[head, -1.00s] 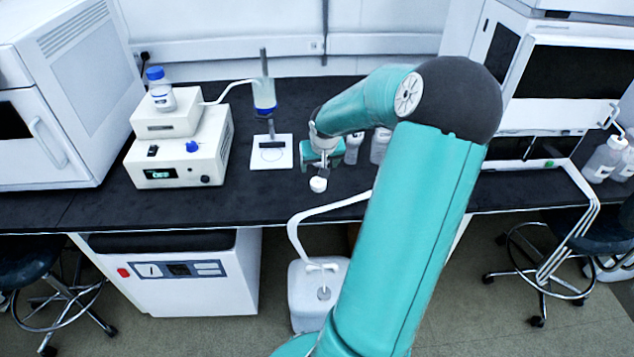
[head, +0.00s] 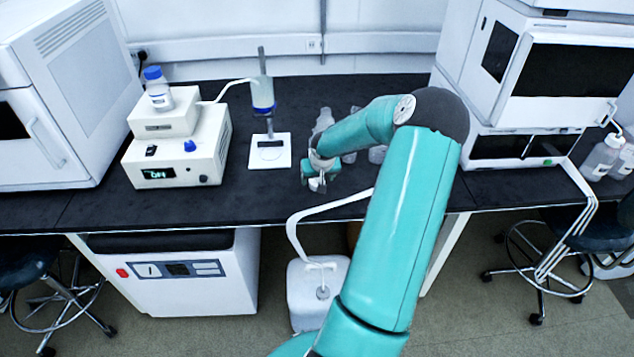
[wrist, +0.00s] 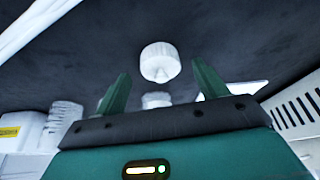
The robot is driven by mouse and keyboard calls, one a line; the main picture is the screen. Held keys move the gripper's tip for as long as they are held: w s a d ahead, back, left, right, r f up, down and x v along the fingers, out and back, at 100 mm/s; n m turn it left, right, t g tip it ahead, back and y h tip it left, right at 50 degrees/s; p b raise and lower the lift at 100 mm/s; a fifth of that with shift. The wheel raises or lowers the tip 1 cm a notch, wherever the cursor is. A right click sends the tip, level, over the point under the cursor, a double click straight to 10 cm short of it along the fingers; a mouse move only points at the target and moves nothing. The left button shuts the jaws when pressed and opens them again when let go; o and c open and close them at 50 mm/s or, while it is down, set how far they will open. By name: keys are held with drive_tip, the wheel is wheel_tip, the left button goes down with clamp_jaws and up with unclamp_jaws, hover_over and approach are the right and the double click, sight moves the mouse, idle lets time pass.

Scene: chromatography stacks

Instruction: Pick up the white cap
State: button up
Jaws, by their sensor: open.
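The white cap (wrist: 160,62) is a short, ribbed cylinder on the black benchtop. In the wrist view it lies just past the tips of my gripper (wrist: 163,78), roughly centred between the two green fingers. The fingers are spread apart with nothing held between them. In the head view my gripper (head: 311,172) is low over the front part of the bench, and the cap (head: 317,185) shows right at it, partly covered. I cannot tell whether the fingers touch it.
A white stand plate (head: 270,160) with a rod and column is left of my gripper. Stacked white boxes (head: 178,150) stand further left. Clear bottles (head: 324,120) are behind my arm. Another white piece (wrist: 156,100) shows beyond my gripper. The bench front edge (head: 250,224) is close.

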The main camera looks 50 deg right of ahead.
drive_tip(key=shift+x, duration=1)
drive_tip(key=shift+c, duration=0.2)
drive_tip(key=c, duration=1)
drive_tip(key=shift+r, duration=0.15)
